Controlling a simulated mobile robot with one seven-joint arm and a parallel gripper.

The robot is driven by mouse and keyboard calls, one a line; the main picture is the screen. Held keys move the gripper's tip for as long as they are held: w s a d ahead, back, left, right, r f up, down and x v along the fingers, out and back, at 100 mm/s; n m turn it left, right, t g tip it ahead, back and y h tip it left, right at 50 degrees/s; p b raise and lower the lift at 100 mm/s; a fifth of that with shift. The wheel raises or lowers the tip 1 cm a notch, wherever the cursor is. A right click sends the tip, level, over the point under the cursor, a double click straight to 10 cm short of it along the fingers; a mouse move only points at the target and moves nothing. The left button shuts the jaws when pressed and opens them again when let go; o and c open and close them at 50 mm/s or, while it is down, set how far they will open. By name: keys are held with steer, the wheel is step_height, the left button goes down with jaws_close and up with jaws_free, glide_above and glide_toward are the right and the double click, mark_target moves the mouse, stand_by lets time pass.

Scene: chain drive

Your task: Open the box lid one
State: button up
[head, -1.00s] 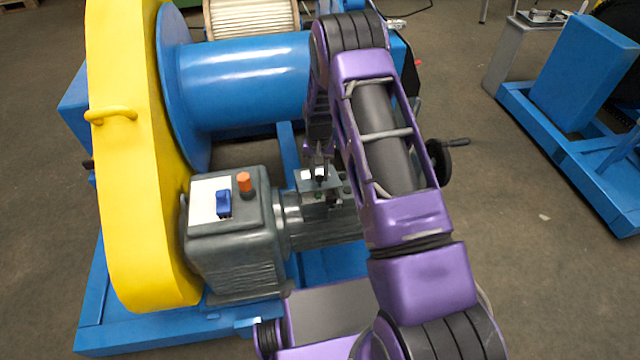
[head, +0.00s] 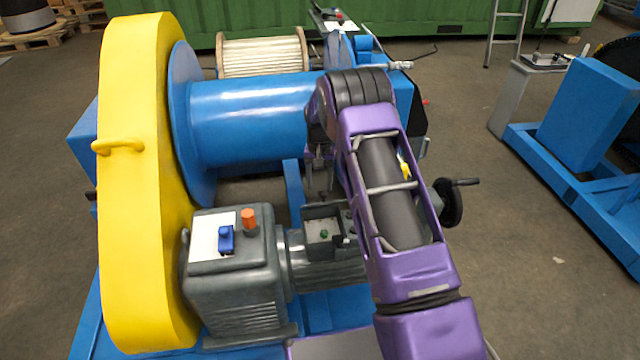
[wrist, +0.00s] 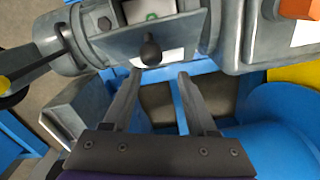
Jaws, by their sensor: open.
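The small grey box (head: 324,236) on the motor shows a pale inside with a green spot. Its lid (head: 322,210) stands raised along the far side of the box. In the wrist view the lid (wrist: 105,44) is a grey plate with a dark round knob (wrist: 151,50), and the box inside (wrist: 150,12) shows past its edge. My gripper (wrist: 159,74) is open and empty. Its fingertips are just short of the knob, one to each side, apparently apart from it. In the head view the gripper (head: 318,180) is behind the box, partly hidden by my arm.
A larger grey housing with a blue switch (head: 226,240) and an orange button (head: 249,218) stands left of the box. A black hand crank (head: 452,203) is at right.

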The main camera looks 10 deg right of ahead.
steer(key=shift+d, duration=0.1)
step_height(320, 180, up, 17)
steer(key=p, duration=0.2)
steer(key=shift+r, duration=0.2)
stand_by(0.4)
